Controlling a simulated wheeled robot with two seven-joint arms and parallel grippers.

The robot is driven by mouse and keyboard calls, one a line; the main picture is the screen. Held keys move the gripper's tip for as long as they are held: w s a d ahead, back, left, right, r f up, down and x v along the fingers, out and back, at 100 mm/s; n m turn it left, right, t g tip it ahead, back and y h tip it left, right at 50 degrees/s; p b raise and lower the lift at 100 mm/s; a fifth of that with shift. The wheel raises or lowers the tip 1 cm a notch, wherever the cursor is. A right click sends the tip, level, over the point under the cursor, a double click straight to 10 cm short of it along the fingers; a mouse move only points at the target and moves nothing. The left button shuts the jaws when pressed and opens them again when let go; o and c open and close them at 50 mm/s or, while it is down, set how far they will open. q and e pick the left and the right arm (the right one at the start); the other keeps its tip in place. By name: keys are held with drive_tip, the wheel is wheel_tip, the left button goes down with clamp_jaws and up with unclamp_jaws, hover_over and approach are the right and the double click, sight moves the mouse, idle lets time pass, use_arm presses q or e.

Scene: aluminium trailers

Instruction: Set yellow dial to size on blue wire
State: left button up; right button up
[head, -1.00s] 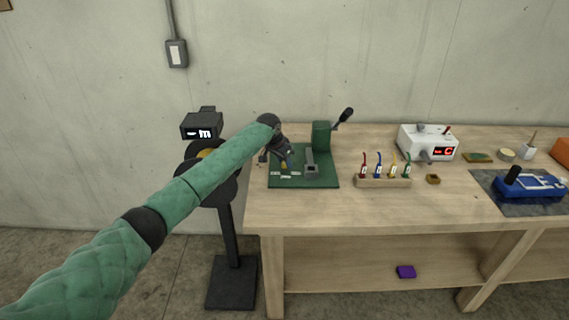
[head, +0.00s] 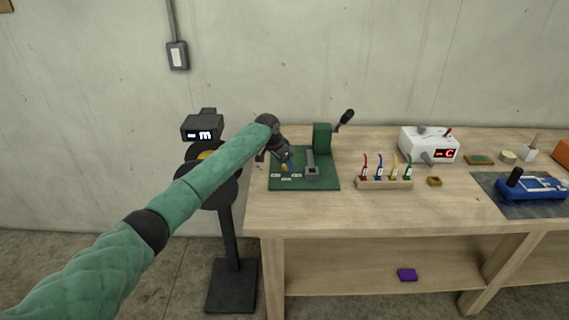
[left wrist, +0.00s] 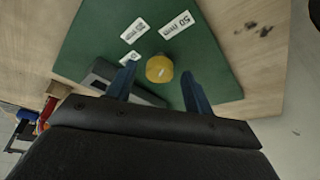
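The yellow dial (left wrist: 159,69) sits on the green base plate (left wrist: 90,35) of the fixture, beside white labels. One label reads 50 mm (left wrist: 177,24), another seems to read 20 mm (left wrist: 134,31), and a third is partly hidden. My left gripper (left wrist: 159,71) is open, its two fingers on either side of the dial with gaps. In the head view my left gripper (head: 284,163) is over the left part of the plate. The blue wire (head: 379,168) stands in a wooden rack (head: 384,184), its tag too small to read. My right gripper is not in view.
A green block with a black-knobbed lever (head: 323,137) stands at the plate's back. Red, yellow and green wires share the rack. A white device with a red display (head: 428,146) and a blue tool (head: 530,188) are to the right. A black stand (head: 232,235) is left of the bench.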

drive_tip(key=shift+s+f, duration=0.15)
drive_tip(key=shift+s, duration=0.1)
use_arm(q)
drive_tip(key=shift+s+a+r, duration=0.1)
drive_tip(key=shift+r, duration=0.1)
drive_tip(key=b+v, duration=0.2)
drive_tip(key=v, duration=0.5)
drive_tip(key=shift+r+b, duration=0.15)
drive_tip(key=shift+b, duration=0.25)
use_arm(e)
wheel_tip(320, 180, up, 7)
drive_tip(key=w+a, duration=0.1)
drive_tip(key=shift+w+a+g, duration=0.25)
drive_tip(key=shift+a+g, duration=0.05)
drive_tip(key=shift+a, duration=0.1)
